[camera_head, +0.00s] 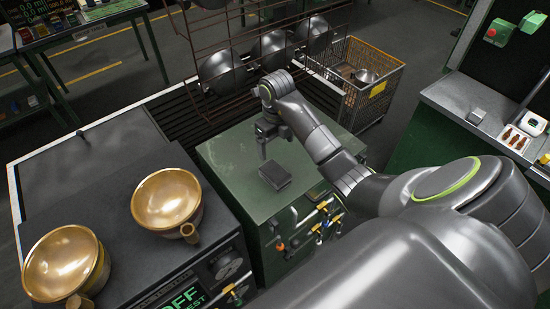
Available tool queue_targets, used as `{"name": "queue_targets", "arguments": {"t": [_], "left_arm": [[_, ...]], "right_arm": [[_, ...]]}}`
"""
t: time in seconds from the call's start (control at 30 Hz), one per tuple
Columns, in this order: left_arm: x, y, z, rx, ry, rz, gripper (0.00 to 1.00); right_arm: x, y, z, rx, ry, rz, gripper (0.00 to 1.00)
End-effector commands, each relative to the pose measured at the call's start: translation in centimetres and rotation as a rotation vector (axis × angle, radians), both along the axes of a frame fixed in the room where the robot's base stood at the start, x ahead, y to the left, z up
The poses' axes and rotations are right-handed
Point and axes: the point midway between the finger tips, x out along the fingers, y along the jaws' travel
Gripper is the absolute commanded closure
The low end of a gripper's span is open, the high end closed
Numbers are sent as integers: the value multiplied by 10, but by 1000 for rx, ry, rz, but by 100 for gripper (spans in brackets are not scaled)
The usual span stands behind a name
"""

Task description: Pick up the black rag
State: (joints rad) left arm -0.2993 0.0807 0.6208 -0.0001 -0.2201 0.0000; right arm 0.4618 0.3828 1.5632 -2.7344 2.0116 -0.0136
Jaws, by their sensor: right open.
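The black rag (275,176) looks like a small dark folded block lying flat on the green cabinet top (232,172), near its middle. My right arm reaches in from the right. My right gripper (266,148) points down over the cabinet, a little behind the rag in the picture. It is open and empty, and appears apart from the rag. Its exact height above the top is hard to tell. My left gripper is out of view.
Two golden bowls (167,198) (64,263) stand on the dark stove at left. A rack with dark pans (222,71) stands behind the cabinet. A wire basket (365,82) is behind right. Valves and hoses (310,221) line the cabinet front.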

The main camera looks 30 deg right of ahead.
Motion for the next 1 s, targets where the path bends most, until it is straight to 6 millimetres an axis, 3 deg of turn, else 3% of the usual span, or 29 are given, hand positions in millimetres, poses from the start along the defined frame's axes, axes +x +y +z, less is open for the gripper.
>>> {"name": "queue_targets", "arguments": {"t": [0.03, 0.7, 1.0], "left_arm": [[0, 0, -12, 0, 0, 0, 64], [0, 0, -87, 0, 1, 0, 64], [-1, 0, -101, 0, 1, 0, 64]], "right_arm": [[0, 0, -13, 1, 0, 0, 16], [1, 0, -87, 2, -1, 1, 16], [1, 0, -101, 2, -2, 1, 16]]}}
